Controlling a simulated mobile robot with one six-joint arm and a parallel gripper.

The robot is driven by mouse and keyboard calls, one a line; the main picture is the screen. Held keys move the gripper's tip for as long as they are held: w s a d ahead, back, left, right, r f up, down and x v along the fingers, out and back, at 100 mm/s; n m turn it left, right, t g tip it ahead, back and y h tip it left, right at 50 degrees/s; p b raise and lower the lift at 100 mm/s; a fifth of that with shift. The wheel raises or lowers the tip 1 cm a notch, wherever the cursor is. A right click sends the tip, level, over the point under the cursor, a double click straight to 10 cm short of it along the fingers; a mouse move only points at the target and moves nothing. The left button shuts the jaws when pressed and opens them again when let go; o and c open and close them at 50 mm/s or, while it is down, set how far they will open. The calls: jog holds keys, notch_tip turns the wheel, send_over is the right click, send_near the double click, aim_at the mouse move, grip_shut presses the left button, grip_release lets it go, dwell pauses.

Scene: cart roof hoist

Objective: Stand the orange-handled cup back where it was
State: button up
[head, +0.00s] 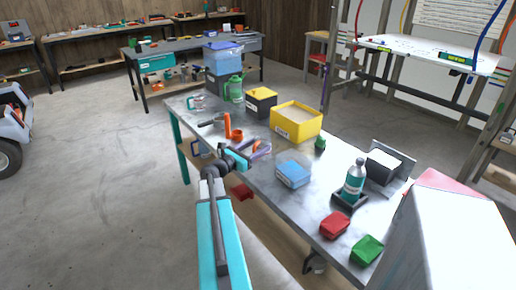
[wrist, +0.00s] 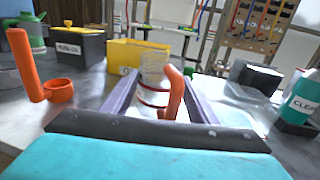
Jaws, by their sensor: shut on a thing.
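The clear cup with the orange handle (wrist: 153,82) is between the two purple fingers of my gripper (wrist: 158,100) in the wrist view. It looks roughly upright, with its curved orange handle on the right and an orange band low on its wall. My gripper is shut on the cup. The fingers hide its lower part, so I cannot tell whether its base touches the table.
An orange upright piece with a ring (wrist: 58,91) stands left of my gripper. Behind are a yellow bin (head: 296,130), a black box (head: 261,110) and a green jug (head: 234,94). A blue-filled clear box (head: 293,175) and a bottle (head: 354,178) stand to the right.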

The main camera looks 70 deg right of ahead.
aim_at(258, 148)
jog(key=shift+w+d+f+p, duration=0.15)
jog(key=shift+w+d, duration=0.1)
jog(key=shift+d, duration=0.55)
jog(key=shift+w+d+p, duration=0.1)
jog(key=shift+w+d, duration=0.1)
jog(key=shift+d, duration=0.55)
jog(key=shift+w+d+f+p, duration=0.15)
jog(key=shift+w+d, duration=0.1)
jog(key=shift+d, duration=0.55)
jog(key=shift+f+p, duration=0.4)
jog(key=shift+f, duration=1.3)
jog(key=shift+f, duration=0.15)
jog(key=o, duration=1.1)
jog(key=b+v, duration=0.2)
jog(key=v, duration=1)
jog(key=shift+a, duration=0.1)
